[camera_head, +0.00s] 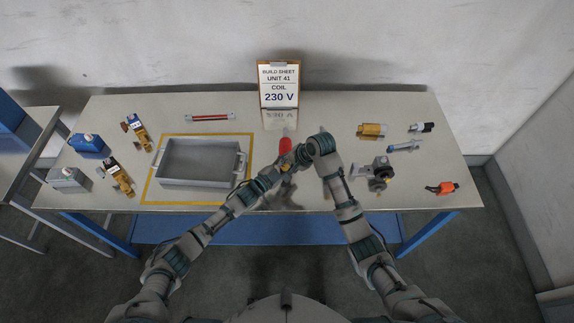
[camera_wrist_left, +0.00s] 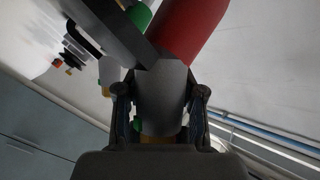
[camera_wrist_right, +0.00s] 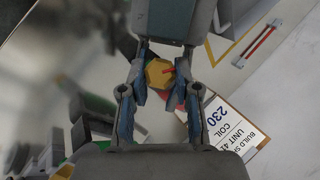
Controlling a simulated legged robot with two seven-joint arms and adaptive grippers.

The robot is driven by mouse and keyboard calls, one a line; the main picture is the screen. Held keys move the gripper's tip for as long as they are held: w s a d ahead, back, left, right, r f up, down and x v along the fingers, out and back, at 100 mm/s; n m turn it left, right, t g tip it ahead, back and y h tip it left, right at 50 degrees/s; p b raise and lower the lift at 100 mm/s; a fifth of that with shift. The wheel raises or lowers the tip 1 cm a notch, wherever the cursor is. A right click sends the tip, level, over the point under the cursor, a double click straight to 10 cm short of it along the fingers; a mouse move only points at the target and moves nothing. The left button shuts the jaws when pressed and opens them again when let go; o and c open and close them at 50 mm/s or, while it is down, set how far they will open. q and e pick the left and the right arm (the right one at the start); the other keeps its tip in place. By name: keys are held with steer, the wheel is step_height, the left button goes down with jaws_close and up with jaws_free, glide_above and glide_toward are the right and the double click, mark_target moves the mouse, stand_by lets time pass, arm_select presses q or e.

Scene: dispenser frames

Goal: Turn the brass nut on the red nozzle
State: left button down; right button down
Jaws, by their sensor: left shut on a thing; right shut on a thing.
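The red nozzle (camera_head: 286,145) stands near the table's middle, in front of the build sheet; its lower part is hidden by my arms. In the left wrist view it is the large red shape (camera_wrist_left: 195,28) at the top. My left gripper (camera_wrist_left: 161,103) is shut on a grey piece directly below the red part, seemingly the nozzle's body. The brass nut (camera_wrist_right: 159,72), six-sided with a small red mark, shows in the right wrist view. My right gripper (camera_wrist_right: 159,80) is shut on it, one finger on each side. The grippers are close together.
A grey tray (camera_head: 201,185) sits in a yellow outline at left. The build sheet (camera_head: 280,84) stands behind. Blue (camera_head: 89,145) and grey (camera_head: 69,180) blocks and brass valves lie far left. A grey fixture (camera_head: 376,174) and several small parts lie right.

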steer(key=shift+s+d+f+m+t+y, duration=0.1)
steer(key=shift+m+t+y, duration=0.6)
steer(key=shift+m, duration=0.6)
steer(key=shift+s+d+f+m+t+y, duration=0.1)
steer(key=shift+m+t+y, duration=0.55)
steer(key=shift+m, duration=0.65)
steer(key=c, duration=0.8)
jaws_free()
steer(key=v, duration=1.1)
steer(key=shift+s+d+r, duration=0.15)
steer(key=shift+s+d, duration=0.15)
steer(key=shift+d, duration=0.05)
